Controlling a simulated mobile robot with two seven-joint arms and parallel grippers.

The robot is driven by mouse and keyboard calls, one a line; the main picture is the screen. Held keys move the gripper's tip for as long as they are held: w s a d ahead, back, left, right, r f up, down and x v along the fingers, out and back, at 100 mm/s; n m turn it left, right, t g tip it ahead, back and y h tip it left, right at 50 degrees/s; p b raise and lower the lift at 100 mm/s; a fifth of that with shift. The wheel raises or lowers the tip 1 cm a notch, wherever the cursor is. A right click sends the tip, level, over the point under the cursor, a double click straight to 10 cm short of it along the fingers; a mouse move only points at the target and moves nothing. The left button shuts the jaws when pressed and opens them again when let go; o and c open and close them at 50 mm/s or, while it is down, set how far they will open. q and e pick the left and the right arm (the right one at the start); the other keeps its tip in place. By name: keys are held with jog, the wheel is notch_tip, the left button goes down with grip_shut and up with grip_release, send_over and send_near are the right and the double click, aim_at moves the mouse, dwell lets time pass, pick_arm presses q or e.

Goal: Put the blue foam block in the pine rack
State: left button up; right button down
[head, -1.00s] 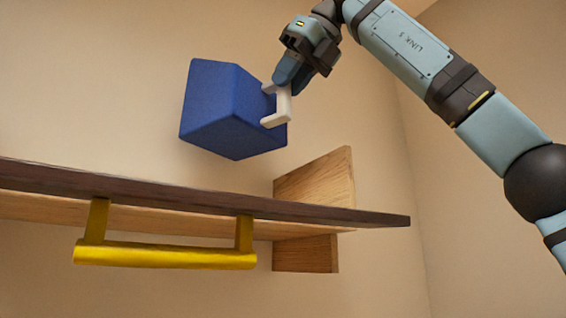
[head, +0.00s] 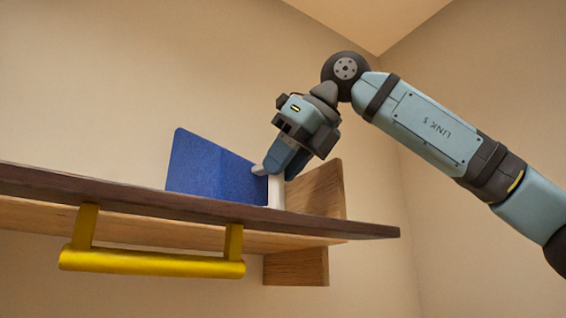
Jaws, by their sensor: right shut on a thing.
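The blue foam block (head: 215,170) stands behind the dark front board of the pine rack (head: 315,190), left of its upright end panel. Its lower part is hidden by the board, so I cannot tell whether it touches the shelf. A white handle (head: 276,192) is on the block's right side. My right gripper (head: 277,170) is shut on this handle, reaching down from the upper right. My left gripper is not in view.
A yellow bar handle (head: 150,263) hangs below the dark front board (head: 130,192). The rack's end panel rises just right of my right gripper. The wall above the rack is bare.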

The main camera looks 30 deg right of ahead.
jog(key=c, duration=1)
grip_release()
jog(key=shift+a, duration=0.15)
jog(key=shift+o, duration=0.2)
jog(key=shift+r, duration=0.1)
jog(key=b+v, duration=0.1)
jog(key=v, duration=1.1)
